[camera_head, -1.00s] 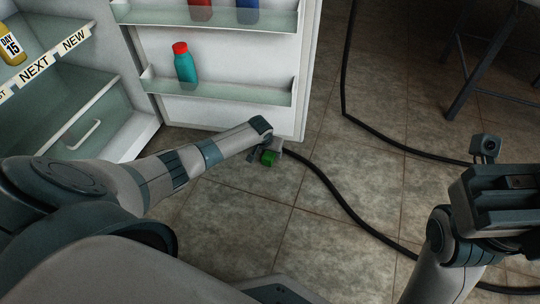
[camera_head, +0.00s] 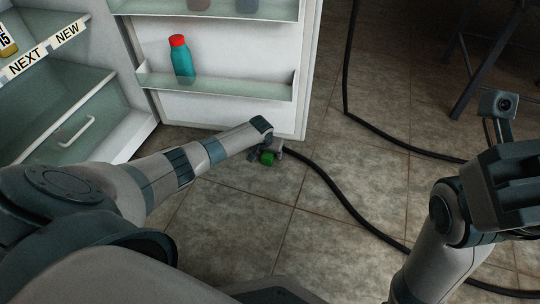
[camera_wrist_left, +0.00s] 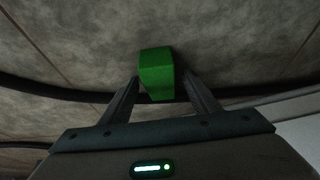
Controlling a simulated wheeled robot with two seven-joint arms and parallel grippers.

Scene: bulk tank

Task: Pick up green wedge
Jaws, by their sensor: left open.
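The green wedge (camera_head: 267,158) is low near the floor, by the bottom corner of the open fridge door in the head view. In the left wrist view the wedge (camera_wrist_left: 156,72) lies between and just beyond the tips of my left gripper (camera_wrist_left: 160,90). The left gripper's fingers are open on either side of it, and I cannot tell whether they touch it. In the head view the left gripper (camera_head: 266,152) is at the wedge, partly hidden by its own arm. My right gripper (camera_head: 510,190) is at the right edge, and its fingertips are not clear.
The open fridge door (camera_head: 230,112) stands behind my left gripper, with a teal bottle (camera_head: 183,62) on its shelf. A black hose (camera_head: 335,190) runs across the tiled floor beside the wedge. Dark stand legs (camera_head: 475,75) are at the upper right.

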